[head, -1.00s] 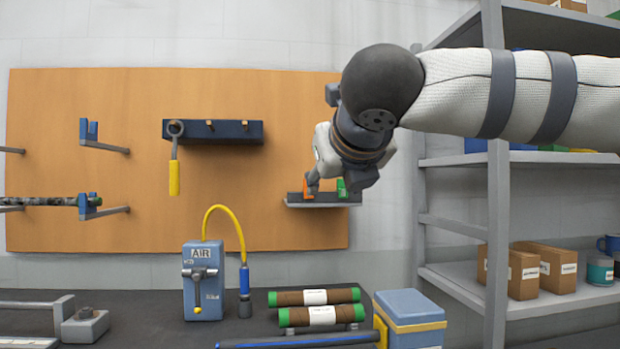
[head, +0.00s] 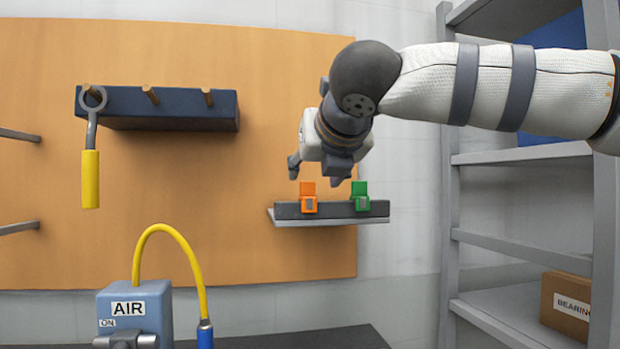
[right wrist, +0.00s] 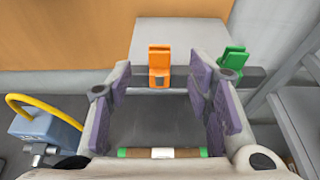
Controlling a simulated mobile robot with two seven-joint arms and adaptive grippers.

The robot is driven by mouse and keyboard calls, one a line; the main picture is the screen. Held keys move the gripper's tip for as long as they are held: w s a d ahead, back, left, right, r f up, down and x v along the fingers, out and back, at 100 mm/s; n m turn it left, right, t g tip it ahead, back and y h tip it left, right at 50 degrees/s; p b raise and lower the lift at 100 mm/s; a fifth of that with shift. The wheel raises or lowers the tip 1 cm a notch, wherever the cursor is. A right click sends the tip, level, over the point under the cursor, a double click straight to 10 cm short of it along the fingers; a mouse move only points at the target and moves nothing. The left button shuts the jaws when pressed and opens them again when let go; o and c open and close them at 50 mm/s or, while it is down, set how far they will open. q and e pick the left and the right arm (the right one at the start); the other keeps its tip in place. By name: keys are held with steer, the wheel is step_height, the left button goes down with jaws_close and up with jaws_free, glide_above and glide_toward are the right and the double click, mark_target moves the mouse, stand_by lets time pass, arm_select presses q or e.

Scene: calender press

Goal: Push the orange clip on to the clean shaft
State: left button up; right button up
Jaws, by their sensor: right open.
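The orange clip (head: 308,199) sits upright on a dark bar on a small wall ledge (head: 330,222). A green clip (head: 361,197) sits on the same bar to its right. My right gripper (head: 317,171) is open and points down just above the orange clip. In the right wrist view the orange clip (right wrist: 159,66) shows between the spread purple finger pads, with nothing held. The green clip (right wrist: 235,58) shows beyond the right finger. No clean shaft is in view. My left gripper is not in view.
A dark wall block (head: 160,107) with pegs holds a yellow-handled tool (head: 90,175). Below stands the blue AIR box (head: 137,306) with a yellow hose (head: 180,240). Grey shelving (head: 520,235) with a BEARING box (head: 568,306) stands at right. The board between block and ledge is clear.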

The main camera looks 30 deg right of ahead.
mark_target(308, 183)
steer(key=x, duration=0.7)
steer(key=shift+w, duration=0.25)
jaws_close()
steer(key=shift+r, duration=2.2)
stand_by(0.4)
